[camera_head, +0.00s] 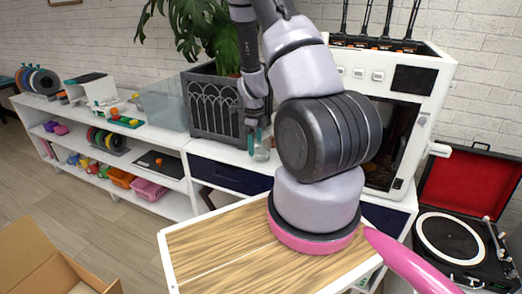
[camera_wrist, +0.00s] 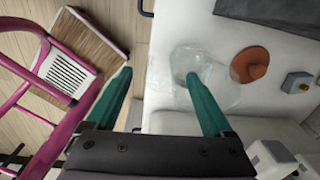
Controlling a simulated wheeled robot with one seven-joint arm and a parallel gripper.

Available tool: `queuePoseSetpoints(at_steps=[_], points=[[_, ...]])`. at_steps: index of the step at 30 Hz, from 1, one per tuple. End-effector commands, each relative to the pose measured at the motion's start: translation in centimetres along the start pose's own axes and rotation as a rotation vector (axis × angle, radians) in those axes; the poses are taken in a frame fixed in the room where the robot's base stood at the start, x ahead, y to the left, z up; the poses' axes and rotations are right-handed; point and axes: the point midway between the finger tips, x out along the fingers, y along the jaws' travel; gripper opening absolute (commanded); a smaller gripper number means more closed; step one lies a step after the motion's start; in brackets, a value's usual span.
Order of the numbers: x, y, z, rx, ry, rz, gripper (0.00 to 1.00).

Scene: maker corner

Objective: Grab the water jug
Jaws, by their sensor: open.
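A clear, see-through vessel that looks like the water jug (camera_wrist: 218,72) stands on the white surface in the wrist view. A small part of what seems to be the same jug (camera_head: 263,153) shows in the head view, beside the dark planter. My gripper (camera_wrist: 158,75) is open, with its two green fingers spread apart. The right finger overlaps the jug's near side in the wrist view; I cannot tell whether it touches. In the head view the gripper (camera_head: 256,138) points down at the shelf top, partly hidden by my arm.
A dark planter (camera_head: 212,108) with a leafy plant stands close behind the gripper. A white 3D-printer-like machine (camera_head: 420,77) stands to the right. A brown round object (camera_wrist: 250,64) and a grey block (camera_wrist: 297,82) lie near the jug. A clear bin (camera_head: 162,103) stands left.

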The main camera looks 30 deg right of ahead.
Motion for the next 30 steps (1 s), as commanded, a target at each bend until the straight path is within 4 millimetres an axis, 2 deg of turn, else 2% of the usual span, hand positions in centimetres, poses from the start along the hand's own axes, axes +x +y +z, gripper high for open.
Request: queuePoseSetpoints(at_steps=[3,9,10,14,15,16,17,30], points=[[0.8,0.0,-0.01,0.001,0.0,0.0,0.86],[0.83,-0.01,0.04,0.0,-0.001,-0.001,0.86],[0.82,-0.01,0.04,0.0,-0.001,-0.001,0.82],[0.81,-0.01,0.05,0.0,-0.001,-0.001,0.32],[0.81,-0.01,0.05,0.0,-0.001,-0.001,0.17],[0.81,0.0,0.05,0.0,-0.001,-0.001,0.05],[0.81,0.0,0.05,-0.001,-0.001,-0.001,0.0],[0.64,-0.02,0.09,-0.002,-0.001,-0.001,0.0]])
